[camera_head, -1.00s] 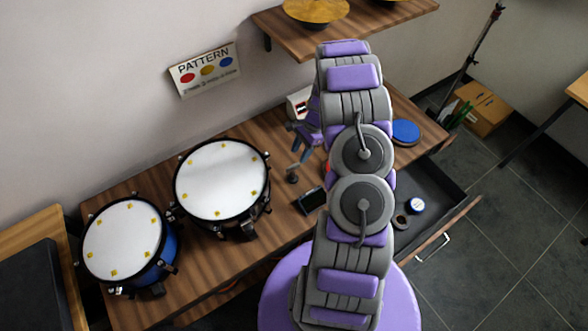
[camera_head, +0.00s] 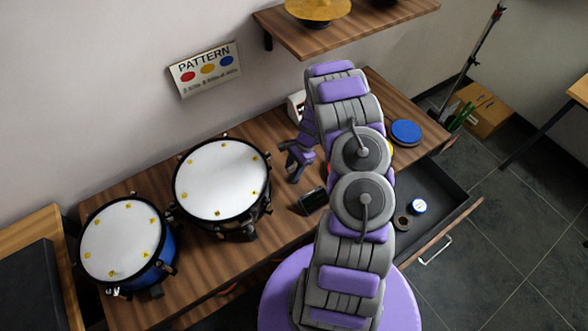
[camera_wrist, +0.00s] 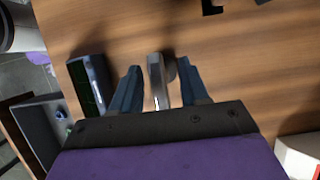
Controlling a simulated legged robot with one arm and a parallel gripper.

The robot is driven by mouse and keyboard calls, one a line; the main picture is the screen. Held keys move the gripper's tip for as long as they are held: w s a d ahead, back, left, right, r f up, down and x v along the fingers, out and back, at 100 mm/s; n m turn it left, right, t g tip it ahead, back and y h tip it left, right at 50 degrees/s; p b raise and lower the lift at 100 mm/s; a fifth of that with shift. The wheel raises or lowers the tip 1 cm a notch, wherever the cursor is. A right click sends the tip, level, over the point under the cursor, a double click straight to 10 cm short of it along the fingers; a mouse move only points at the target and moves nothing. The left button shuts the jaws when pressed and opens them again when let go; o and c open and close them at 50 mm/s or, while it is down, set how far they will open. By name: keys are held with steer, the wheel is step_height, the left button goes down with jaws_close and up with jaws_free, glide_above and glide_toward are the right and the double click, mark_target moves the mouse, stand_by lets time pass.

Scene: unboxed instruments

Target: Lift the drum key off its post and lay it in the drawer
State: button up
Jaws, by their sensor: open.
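The drum key (camera_wrist: 157,82), a grey metal piece, stands between my gripper's two fingers in the wrist view. My gripper (camera_wrist: 159,68) is open, one finger on each side of the key; I cannot tell whether either touches it. In the head view my gripper (camera_head: 292,162) is low over the desk and hides the key and its post. The drawer (camera_head: 418,181) is pulled out at the desk's right front. Its edge also shows at lower left in the wrist view (camera_wrist: 37,122).
A small dark box with a screen (camera_head: 313,201) stands beside my gripper. The drawer holds a dark ring (camera_head: 402,221) and a blue-and-white round item (camera_head: 418,206). Two drums (camera_head: 222,180) stand left. A blue disc (camera_head: 406,132) lies right. A shelf (camera_head: 350,30) overhangs behind.

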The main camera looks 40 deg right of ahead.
mark_target(294, 167)
steer(key=shift+c, duration=0.3)
steer(key=shift+d, duration=0.1)
jaws_close()
steer(key=shift+r, duration=0.55)
steer(key=r, duration=0.1)
steer(key=r+p, duration=0.1)
steer(key=shift+s+d+r, duration=0.25)
steer(key=shift+s+r, duration=0.1)
steer(key=s+d+r+p, duration=0.1)
steer(key=s+d, duration=0.8)
steer(key=s, duration=0.2)
steer(key=shift+s+d+p, duration=0.25)
steer(key=shift+d+p, duration=0.05)
steer(key=shift+d, duration=0.05)
steer(key=shift+r, duration=0.1)
